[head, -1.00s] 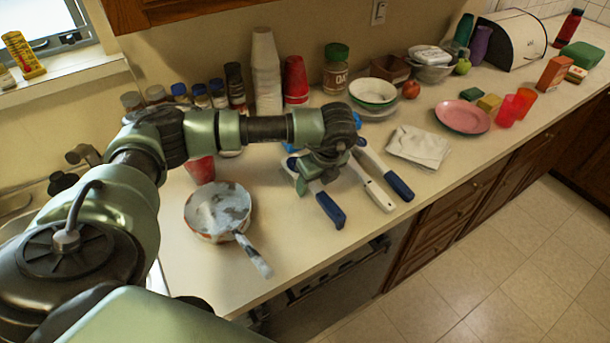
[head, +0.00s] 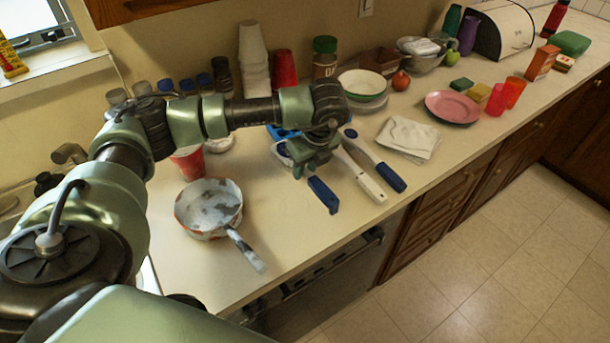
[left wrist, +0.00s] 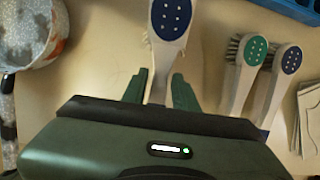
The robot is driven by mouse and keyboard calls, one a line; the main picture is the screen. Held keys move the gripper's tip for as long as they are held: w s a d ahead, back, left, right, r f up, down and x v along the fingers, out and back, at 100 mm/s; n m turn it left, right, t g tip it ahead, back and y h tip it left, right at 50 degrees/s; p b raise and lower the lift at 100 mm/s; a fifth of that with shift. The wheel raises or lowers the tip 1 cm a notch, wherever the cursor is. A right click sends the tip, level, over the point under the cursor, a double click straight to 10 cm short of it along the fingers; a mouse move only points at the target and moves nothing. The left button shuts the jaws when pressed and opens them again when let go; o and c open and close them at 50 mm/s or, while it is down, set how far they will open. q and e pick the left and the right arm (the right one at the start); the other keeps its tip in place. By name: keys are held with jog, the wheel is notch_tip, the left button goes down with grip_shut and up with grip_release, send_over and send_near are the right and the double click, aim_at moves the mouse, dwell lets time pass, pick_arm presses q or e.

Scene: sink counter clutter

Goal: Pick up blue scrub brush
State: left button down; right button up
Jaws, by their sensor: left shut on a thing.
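My left gripper (head: 308,168) is shut on the neck of the blue scrub brush, whose blue handle (head: 323,195) sticks out toward the counter's front edge. In the left wrist view the brush's blue, white-dotted head (left wrist: 171,18) lies ahead of the fingers (left wrist: 159,90), which close on its pale neck from both sides. Whether the brush clears the counter is hard to tell. A white-handled brush (head: 372,187) with a green-dotted head (left wrist: 255,50) and another blue-handled brush (head: 391,178) lie just to the right.
A mottled saucepan (head: 209,207) and a red cup (head: 188,163) stand to the left. A blue container (head: 281,132) lies behind the gripper. A folded cloth (head: 408,138) and pink plate (head: 452,107) are to the right. The counter front is clear.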

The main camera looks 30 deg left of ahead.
pick_arm(q)
notch_tip(320, 180, up, 10)
jog(key=b, duration=0.3)
notch_tip(320, 180, up, 7)
jog(key=p, duration=0.1)
send_over(306, 170)
jog(key=shift+s, duration=0.1)
